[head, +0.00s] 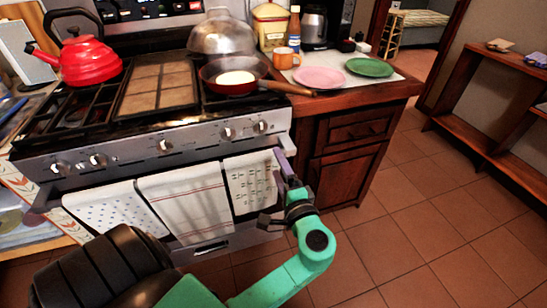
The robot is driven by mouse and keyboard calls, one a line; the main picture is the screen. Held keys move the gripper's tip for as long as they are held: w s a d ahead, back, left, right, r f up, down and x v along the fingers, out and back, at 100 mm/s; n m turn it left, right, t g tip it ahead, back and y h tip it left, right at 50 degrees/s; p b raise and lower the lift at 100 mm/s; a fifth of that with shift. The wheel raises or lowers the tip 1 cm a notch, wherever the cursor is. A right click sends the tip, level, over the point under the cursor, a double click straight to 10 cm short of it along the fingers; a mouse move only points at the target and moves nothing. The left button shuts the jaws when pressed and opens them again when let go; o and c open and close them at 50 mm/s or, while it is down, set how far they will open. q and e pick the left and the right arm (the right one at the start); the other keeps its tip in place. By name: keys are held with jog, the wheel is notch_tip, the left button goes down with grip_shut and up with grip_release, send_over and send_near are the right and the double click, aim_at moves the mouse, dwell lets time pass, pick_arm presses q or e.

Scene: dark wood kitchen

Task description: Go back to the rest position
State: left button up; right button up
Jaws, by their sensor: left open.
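My left gripper (284,172) is at the end of my green arm, which comes in from the bottom of the head view. It is open in front of the stove, by the right end of the oven front. It overlaps the edge of the rightmost hanging towel (250,180) in the picture; I cannot tell whether it touches it. No object shows between its fingers. My right gripper is not in view.
The stove (190,140) holds a red kettle (85,60) and a frying pan (232,84), whose handle reaches right. Pink (320,77) and green (369,67) plates lie on the counter. A shelf (490,130) stands at right. The tiled floor (430,220) between is clear.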

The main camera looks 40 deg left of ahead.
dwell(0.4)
pick_arm(q)
notch_tip(320, 180, down, 16)
jog(key=w+d+m+g+h+p, duration=0.1)
jog(key=w+m+h+p, duration=0.15)
jog(key=h, duration=0.35)
jog(key=s+d+f+g+h+p, duration=0.1)
jog(key=s+f+g+h+p, duration=0.4)
jog(key=f, duration=0.9)
jog(key=s+f+n+g+h+p, duration=0.1)
jog(key=s+f, duration=0.3)
jog(key=s, duration=0.5)
jog(key=s+a+f+n+g+h+p, duration=0.1)
jog(key=s+f+n, duration=0.3)
jog(key=s, duration=0.6)
jog(key=s+f+n+g+h+p, duration=0.1)
jog(key=s+f+n, duration=0.1)
jog(key=s+f, duration=0.4)
jog(key=s, duration=0.3)
jog(key=shift+s+a+h, duration=0.2)
jog(key=shift+s+h, duration=0.2)
